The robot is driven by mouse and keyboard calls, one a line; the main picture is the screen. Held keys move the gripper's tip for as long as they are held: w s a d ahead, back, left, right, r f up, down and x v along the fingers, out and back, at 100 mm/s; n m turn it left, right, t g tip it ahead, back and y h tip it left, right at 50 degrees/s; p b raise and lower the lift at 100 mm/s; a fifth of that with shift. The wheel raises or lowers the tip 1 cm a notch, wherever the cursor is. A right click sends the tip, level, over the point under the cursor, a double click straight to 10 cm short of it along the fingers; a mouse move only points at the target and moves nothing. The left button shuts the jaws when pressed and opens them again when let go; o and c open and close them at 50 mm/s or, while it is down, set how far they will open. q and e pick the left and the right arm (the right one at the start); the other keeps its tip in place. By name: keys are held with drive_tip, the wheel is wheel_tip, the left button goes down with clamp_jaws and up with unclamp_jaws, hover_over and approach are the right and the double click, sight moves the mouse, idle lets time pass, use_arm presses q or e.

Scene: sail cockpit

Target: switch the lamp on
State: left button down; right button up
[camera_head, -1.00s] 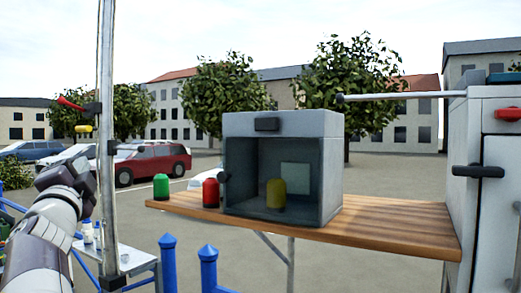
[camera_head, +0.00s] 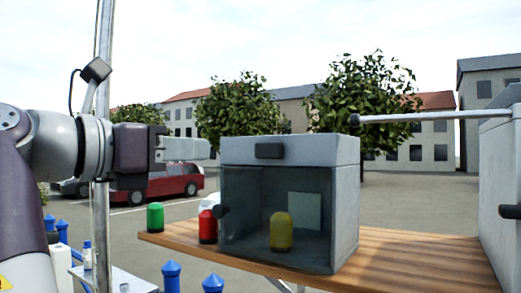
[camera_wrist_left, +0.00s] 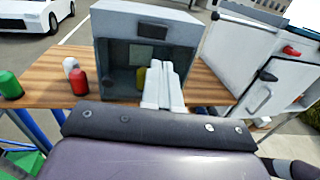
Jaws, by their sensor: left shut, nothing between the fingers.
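No part is clearly marked as the lamp or its switch. A grey box (camera_head: 345,200) with a dark, see-through front stands on a wooden shelf; a dark block (camera_head: 269,150) is on its top front edge. A yellow dome-topped object (camera_head: 281,231) is inside. A red one (camera_head: 208,226) and a green one (camera_head: 155,216) stand left of the box. My left gripper (camera_head: 206,148) is shut and empty, pointing right, near the box's upper left in the picture. In the left wrist view its pale fingers (camera_wrist_left: 164,92) overlap the box front and partly hide the yellow object (camera_wrist_left: 139,77).
The wooden shelf (camera_head: 420,256) has free room right of the box. A grey rod (camera_head: 425,117) reaches from a pale cabinet (camera_head: 500,185) at the right. A metal pole (camera_head: 102,215) stands by my left arm. Blue posts (camera_head: 171,275) are below.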

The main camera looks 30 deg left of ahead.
sight(274, 151)
use_arm(q)
drive_tip(key=p+x, duration=0.5)
drive_tip(key=x, duration=0.8)
drive_tip(key=shift+w+d, duration=0.1)
drive_tip(key=shift+w, duration=0.2)
drive_tip(key=shift+d, duration=0.1)
drive_tip(key=shift+w+d, duration=0.15)
drive_tip(key=shift+w, duration=0.05)
drive_tip(key=shift+s+f, duration=0.1)
